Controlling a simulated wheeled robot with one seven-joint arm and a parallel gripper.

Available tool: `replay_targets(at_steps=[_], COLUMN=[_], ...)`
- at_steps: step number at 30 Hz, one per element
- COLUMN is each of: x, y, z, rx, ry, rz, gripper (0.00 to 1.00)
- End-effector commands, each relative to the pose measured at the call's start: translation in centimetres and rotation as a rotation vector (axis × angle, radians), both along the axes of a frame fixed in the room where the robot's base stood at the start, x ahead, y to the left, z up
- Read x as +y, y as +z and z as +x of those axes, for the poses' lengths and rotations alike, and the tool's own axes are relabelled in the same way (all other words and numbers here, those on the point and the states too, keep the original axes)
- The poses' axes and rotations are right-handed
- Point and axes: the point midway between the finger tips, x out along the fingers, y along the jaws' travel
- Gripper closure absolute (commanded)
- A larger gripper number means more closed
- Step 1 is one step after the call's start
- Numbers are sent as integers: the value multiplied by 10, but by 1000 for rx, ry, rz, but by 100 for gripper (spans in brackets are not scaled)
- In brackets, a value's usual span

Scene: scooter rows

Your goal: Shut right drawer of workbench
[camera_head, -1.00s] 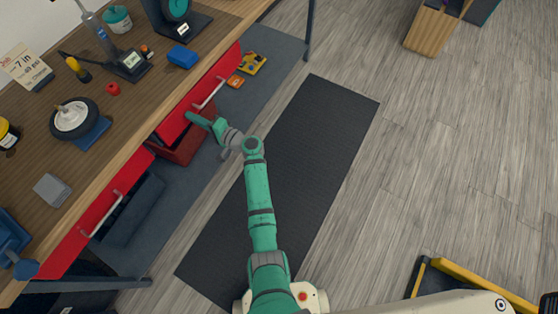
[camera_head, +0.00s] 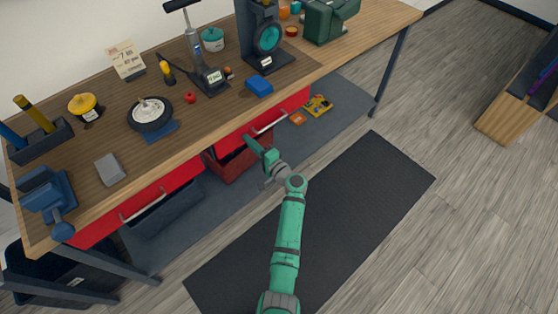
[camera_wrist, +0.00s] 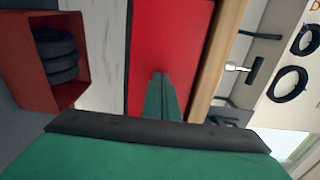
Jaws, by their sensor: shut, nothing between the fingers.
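The workbench (camera_head: 400,22) has two red drawers with silver bar handles under its wooden top. The right drawer (camera_head: 295,103) has its red front close under the bench edge; I cannot tell whether a small gap is left. The left drawer (camera_head: 178,178) is further left. My gripper (camera_head: 250,142) is shut and empty, its tips at the left part of the right drawer's front, left of the handle (camera_head: 270,123). In the wrist view my gripper (camera_wrist: 160,78) points at the red drawer front (camera_wrist: 170,35), touching or very near it.
A red bin (camera_head: 232,163) stands on the lower shelf below the drawer; black rings in it show in the wrist view. A dark mat (camera_head: 350,205) lies on the clear floor. Tools and a blue block (camera_head: 259,86) sit on the benchtop.

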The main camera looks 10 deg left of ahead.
Motion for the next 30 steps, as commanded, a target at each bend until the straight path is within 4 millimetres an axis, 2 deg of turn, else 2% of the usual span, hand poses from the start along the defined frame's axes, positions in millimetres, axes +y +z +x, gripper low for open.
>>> replay_targets(at_steps=[1,6,16,21,30], x=[-11,-42,-92,-106,-109], y=[-2,-3,-3,-2,-3], z=[-4,-24,-59,-67,-70], rx=[3,5,6,5,6], ry=[-5,-4,-4,-5,-6], rz=[1,3,4,5,4], gripper=[100,100,100,100,100])
